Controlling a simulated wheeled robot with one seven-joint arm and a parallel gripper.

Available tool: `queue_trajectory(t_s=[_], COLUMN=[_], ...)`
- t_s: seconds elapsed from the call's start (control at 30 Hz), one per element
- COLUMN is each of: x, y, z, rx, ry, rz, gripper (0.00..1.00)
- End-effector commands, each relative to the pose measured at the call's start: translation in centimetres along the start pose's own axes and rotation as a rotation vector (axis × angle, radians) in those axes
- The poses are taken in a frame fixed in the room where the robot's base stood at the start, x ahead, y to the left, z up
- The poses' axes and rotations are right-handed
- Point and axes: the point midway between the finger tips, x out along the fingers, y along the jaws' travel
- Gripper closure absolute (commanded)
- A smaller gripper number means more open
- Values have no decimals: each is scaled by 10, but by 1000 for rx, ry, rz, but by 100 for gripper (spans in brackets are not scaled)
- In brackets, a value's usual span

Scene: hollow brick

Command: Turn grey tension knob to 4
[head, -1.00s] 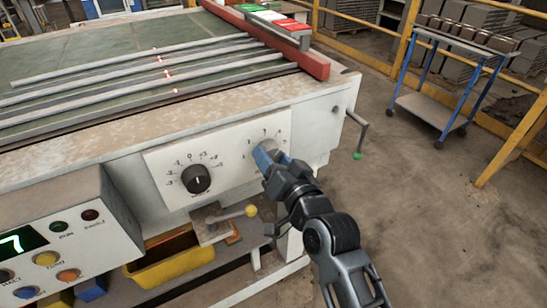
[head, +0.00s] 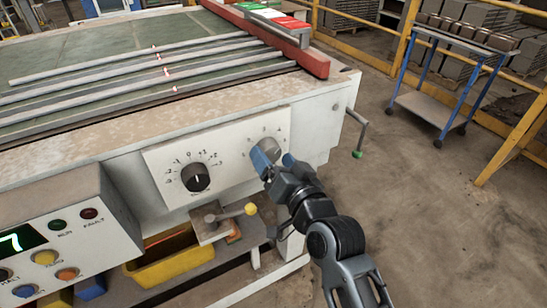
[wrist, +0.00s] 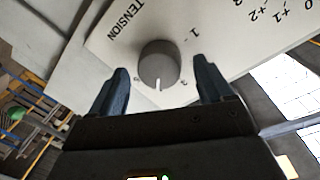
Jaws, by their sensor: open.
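The grey tension knob (wrist: 159,66) sits on the white panel beside the printed word TENSION in the wrist view. Its white pointer line faces down in that view, between two small marks I cannot read surely; a 1 is legible at upper right. The gripper (wrist: 160,66) is open, one blue finger on each side of the knob, with gaps visible and no clear contact. In the head view, the gripper (head: 276,158) is at the panel's right dial, and its fingers hide much of the grey knob (head: 270,145).
A black knob (head: 196,178) with its own scale is left on the same panel (head: 228,160). Below are a yellow-tipped lever (head: 250,209) and a yellow bin (head: 170,265). A green-handled crank (head: 358,153) sticks out at right. A blue cart (head: 440,100) stands on open floor.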

Motion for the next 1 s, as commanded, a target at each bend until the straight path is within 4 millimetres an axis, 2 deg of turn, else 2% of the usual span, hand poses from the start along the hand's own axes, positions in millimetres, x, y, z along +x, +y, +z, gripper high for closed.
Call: queue_trajectory(t_s=[0.2, 0.4, 0.57, 1.0], x=[-37, -61, -67, -67], y=[2, 1, 0, 1], z=[2, 1, 0, 0], rx=[3, 1, 0, 0], ry=[1, 1, 1, 1], rz=[2, 0, 0, 1], gripper=[20, 20, 20, 20])
